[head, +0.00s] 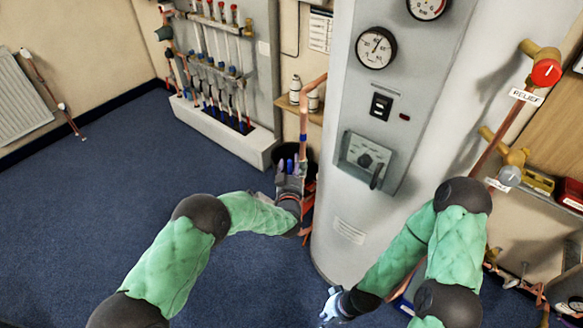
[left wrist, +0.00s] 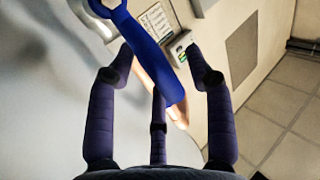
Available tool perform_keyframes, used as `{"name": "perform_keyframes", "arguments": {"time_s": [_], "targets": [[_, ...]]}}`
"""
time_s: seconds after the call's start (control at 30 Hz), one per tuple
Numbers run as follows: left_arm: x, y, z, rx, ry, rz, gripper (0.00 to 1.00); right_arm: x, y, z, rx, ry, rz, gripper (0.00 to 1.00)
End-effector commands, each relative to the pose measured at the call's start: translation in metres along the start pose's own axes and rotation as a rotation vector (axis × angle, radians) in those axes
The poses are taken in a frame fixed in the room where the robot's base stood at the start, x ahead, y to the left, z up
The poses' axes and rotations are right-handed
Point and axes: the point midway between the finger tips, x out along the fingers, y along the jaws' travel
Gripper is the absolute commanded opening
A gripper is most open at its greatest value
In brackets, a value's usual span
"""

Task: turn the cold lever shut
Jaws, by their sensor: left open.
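A long blue lever (left wrist: 150,50) crosses the left wrist view from the top centre down to the right. I take it for the cold lever. My left gripper (left wrist: 157,75) is open, with its dark fingers spread on both sides of the lever. I cannot tell whether any finger touches it. In the head view my left gripper (head: 290,172) is beside the copper pipe (head: 304,110), left of the white cylinder. The lever is not clear there. My right gripper (head: 334,304) is low, in front of the cylinder's base, too small to read.
The white cylinder (head: 330,185) with gauges stands close right of my left gripper. A grey manifold cabinet (head: 235,85) and a shelf (head: 298,105) with white bottles are behind. A red relief knob (head: 546,72) is at the upper right. Blue floor (head: 90,200) is clear at left.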

Motion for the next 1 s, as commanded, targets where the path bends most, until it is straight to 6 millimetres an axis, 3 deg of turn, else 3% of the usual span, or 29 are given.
{"name": "perform_keyframes", "arguments": {"time_s": [0.2,0.37,0.4,0.73,1.0], "targets": [[0.000,0.000,0.000,0.000,0.000,0.000,0.50,0.000,0.000,0.000,0.000,0.000,0.000,0.00],[0.000,0.000,0.000,0.000,0.000,0.000,0.04,0.000,0.000,0.000,0.000,0.000,0.000,0.00],[0.000,0.000,0.000,0.000,0.000,0.000,0.00,0.000,0.000,0.000,0.000,0.000,0.000,0.00],[-0.002,0.002,0.001,0.021,0.015,0.001,0.00,0.000,0.000,0.000,0.000,0.000,0.000,0.00],[-0.008,0.010,0.004,0.137,0.097,0.003,0.00,0.000,0.000,0.000,0.000,0.000,0.000,0.00]]}}
